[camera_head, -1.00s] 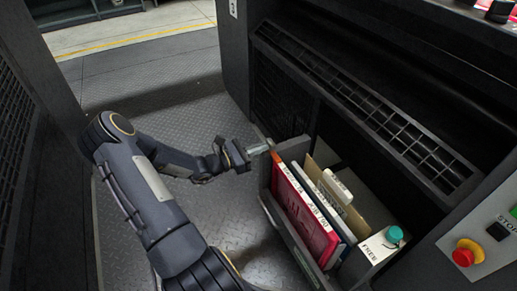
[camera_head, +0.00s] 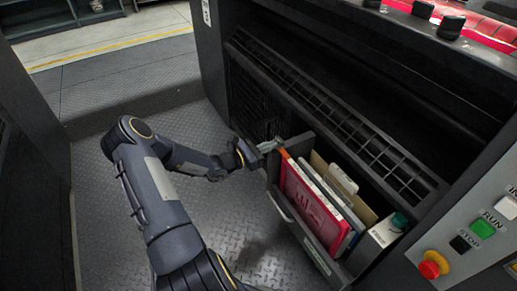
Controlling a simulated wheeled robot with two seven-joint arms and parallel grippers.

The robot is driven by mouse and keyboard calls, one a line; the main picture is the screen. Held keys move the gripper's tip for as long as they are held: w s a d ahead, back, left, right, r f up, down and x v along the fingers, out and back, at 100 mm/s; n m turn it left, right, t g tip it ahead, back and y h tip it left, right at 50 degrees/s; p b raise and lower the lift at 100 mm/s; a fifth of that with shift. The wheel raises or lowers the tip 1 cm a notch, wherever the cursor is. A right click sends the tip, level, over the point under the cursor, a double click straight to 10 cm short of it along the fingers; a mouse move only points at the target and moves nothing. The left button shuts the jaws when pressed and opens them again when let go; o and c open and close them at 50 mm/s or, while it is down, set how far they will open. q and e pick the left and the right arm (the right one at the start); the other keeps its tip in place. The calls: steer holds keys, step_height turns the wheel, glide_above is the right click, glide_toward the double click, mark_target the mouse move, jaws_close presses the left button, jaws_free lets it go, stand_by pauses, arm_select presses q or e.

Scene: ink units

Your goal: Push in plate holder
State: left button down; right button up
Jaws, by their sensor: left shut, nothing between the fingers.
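The plate holder (camera_head: 300,232) is a dark pull-out drawer with a handle on its front, standing out from the black machine. It holds a red plate or book (camera_head: 310,208), lighter flat items, a tan folder (camera_head: 365,211) and a white box (camera_head: 384,232) with a teal cap. My left gripper (camera_head: 271,145) is shut and empty, at the far upper corner of the holder. It looks close to or touching that corner; I cannot tell which. My right gripper does not show.
The machine (camera_head: 240,90) rises behind the holder with a long slotted grille. A panel at the right carries a red emergency knob (camera_head: 433,264) and a green button (camera_head: 482,228). Patterned metal floor (camera_head: 240,215) is clear in front of the holder.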

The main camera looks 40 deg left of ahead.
mark_target(299, 139)
arm_select(q)
steer(key=x, duration=1.3)
steer(key=shift+w+d+b, duration=0.1)
steer(key=shift+w+b, duration=0.05)
steer(key=shift+b, duration=0.25)
